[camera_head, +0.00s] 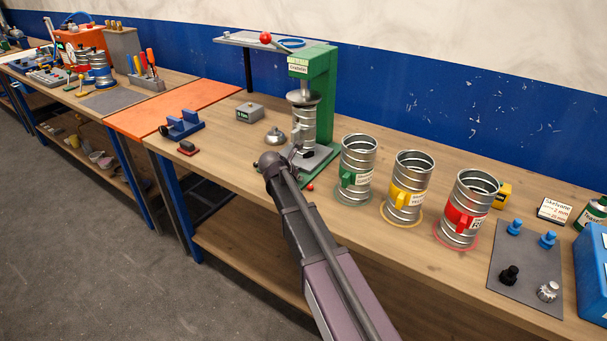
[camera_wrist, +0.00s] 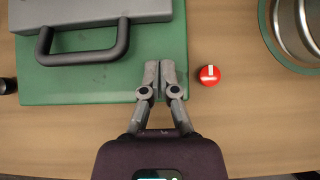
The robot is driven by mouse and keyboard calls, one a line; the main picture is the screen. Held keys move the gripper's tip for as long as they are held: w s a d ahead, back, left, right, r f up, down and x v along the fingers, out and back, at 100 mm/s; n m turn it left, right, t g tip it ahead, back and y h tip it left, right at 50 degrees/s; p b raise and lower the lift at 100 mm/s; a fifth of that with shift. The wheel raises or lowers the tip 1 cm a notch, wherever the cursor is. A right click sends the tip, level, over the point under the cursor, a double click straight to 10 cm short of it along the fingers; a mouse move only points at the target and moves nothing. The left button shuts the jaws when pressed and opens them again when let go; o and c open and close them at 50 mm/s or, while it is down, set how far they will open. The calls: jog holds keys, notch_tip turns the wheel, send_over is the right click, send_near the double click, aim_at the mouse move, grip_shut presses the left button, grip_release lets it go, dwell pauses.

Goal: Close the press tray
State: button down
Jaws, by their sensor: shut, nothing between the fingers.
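The green press (camera_head: 322,90) stands on the bench with a duct piece (camera_head: 303,118) in it. Its grey tray (camera_head: 322,158) sits low at the base and is partly hidden by my arm in the head view. In the wrist view the tray (camera_wrist: 150,10) lies over the green base plate (camera_wrist: 60,85), with a dark U-shaped handle (camera_wrist: 85,57) on its near side. My gripper (camera_wrist: 160,68) is shut and empty. Its fingertips show over the right edge of the base plate, to the right of the handle and apart from it. How far the tray is out is unclear.
A red knob (camera_wrist: 209,75) is just right of my fingers. Duct pieces with green (camera_head: 357,165), yellow (camera_head: 409,185) and red (camera_head: 467,205) labels stand to the right. A grey weight (camera_head: 249,112) and blue holder (camera_head: 182,125) are left. Bare wood lies in front of the base.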

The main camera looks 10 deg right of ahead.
jog(key=p+v, duration=0.1)
jog(key=v, duration=0.1)
jog(key=shift+a+r+p, duration=0.2)
jog(key=shift+r+p, duration=0.1)
jog(key=p+v, duration=0.5)
jog(key=v, duration=0.2)
jog(key=shift+s, duration=0.3)
jog(key=shift+a, duration=0.1)
